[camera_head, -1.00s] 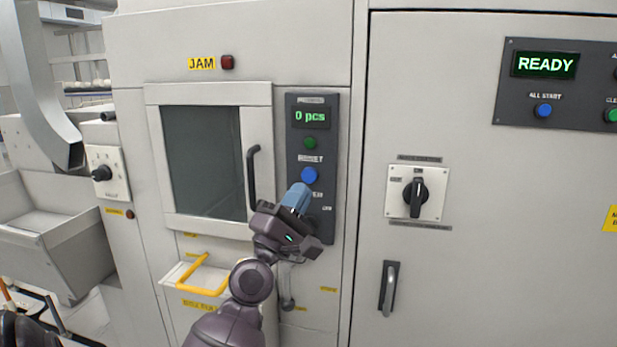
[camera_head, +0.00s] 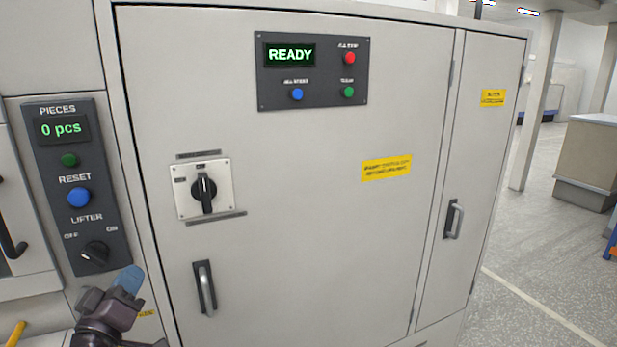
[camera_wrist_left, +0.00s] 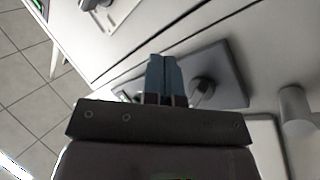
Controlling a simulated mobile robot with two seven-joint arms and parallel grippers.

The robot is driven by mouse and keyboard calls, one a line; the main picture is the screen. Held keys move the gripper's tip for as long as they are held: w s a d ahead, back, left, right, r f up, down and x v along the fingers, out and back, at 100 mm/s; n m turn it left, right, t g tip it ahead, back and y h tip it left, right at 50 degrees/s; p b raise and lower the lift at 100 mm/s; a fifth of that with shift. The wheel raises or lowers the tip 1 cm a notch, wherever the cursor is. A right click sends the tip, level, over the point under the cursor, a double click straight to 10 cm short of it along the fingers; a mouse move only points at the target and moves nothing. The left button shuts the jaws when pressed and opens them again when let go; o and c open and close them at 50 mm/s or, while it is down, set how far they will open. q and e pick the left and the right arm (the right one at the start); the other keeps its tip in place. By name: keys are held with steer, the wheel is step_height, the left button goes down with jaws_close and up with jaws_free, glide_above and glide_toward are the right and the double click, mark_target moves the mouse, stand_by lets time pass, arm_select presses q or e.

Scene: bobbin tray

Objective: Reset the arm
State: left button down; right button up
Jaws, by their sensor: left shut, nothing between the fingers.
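My left gripper (camera_head: 128,280) is at the lower left of the head view, just below the dark control panel (camera_head: 92,224). Its blue fingers are shut together with nothing between them, and the left wrist view shows them closed too (camera_wrist_left: 164,75). The panel has a display reading "0 pcs" (camera_head: 61,129), a green button (camera_head: 69,160), a blue reset button (camera_head: 79,197) and a black lifter knob (camera_head: 95,254). The fingertips are apart from the reset button. My right gripper is in neither view.
A large grey cabinet (camera_head: 300,220) fills the middle, with a "READY" panel (camera_head: 325,92), a rotary switch (camera_head: 204,190) and door handles (camera_head: 204,289). A black door handle (camera_head: 10,235) is at the far left. Open floor (camera_head: 550,255) lies to the right.

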arm_select(q)
steer(key=s+d+f+m+g, duration=0.2)
steer(key=s+f+m+g, duration=0.15)
steer(key=f, duration=0.65)
steer(key=s+d+f+m+g, duration=0.2)
steer(key=s+d+f+m, duration=0.15)
steer(key=f, duration=0.75)
steer(key=s+d+f+m+g, duration=0.1)
steer(key=s+f+g, duration=0.3)
steer(key=s+f, duration=0.8)
steer(key=shift+s+d, duration=0.3)
steer(key=shift+d, duration=0.35)
